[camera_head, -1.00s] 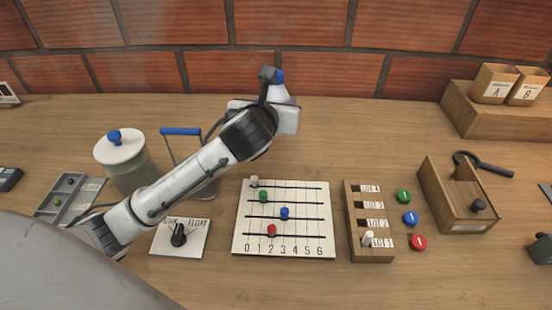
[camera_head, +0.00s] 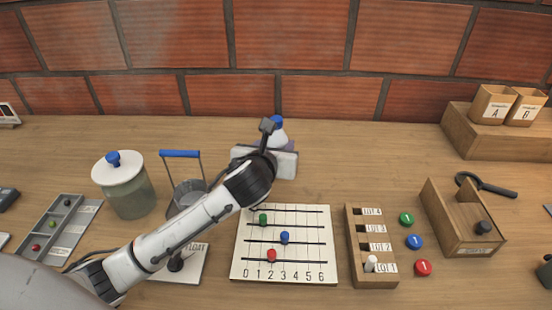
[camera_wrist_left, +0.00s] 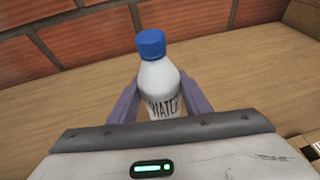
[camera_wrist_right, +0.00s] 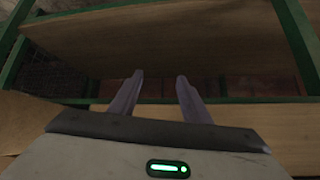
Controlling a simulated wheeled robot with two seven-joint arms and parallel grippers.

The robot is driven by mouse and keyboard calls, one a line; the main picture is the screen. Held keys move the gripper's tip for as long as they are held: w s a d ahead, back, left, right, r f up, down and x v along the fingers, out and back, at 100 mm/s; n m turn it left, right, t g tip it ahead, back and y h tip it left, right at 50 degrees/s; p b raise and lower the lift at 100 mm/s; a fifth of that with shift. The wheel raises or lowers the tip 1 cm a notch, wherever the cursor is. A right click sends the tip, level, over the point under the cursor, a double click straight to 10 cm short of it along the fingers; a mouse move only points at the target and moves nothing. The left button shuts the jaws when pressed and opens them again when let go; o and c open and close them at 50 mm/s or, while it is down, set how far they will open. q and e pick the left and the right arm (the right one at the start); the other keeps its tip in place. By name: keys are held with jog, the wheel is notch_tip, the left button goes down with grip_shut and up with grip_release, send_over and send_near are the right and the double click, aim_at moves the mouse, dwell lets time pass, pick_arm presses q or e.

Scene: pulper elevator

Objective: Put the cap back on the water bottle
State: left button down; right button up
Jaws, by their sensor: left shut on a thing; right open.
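The white water bottle (camera_wrist_left: 162,90), with black lettering on its label, stands between the fingers of my left gripper (camera_wrist_left: 160,108). A blue cap (camera_wrist_left: 151,43) sits on its top. In the head view my left gripper (camera_head: 277,152) is at the back of the table, shut on the bottle. The blue cap (camera_head: 277,120) shows above it there, and the bottle's lower part is hidden. My right gripper (camera_wrist_right: 156,92) is open and empty, seen only in its wrist view, facing a green-framed wooden structure.
A slider board (camera_head: 320,275) lies in front of my left arm. A slotted wooden block (camera_head: 360,275), coloured discs and a wooden box (camera_head: 470,240) are right. The table's back right-centre is clear.

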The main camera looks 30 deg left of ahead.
pick_arm(q)
jog(key=shift+f+b, duration=0.4)
jog(key=shift+f, duration=1.45)
jog(key=c, duration=0.9)
grip_release()
jog(key=shift+f, duration=0.15)
jog(key=shift+c, duration=0.2)
jog(key=shift+s+d+r, duration=0.1)
jog(key=shift+s+r, duration=0.1)
jog(key=shift+r, duration=0.05)
jog(key=p+v, duration=0.1)
jog(key=v, duration=1)
jog(key=shift+s, duration=0.3)
jog(key=shift+s, duration=0.1)
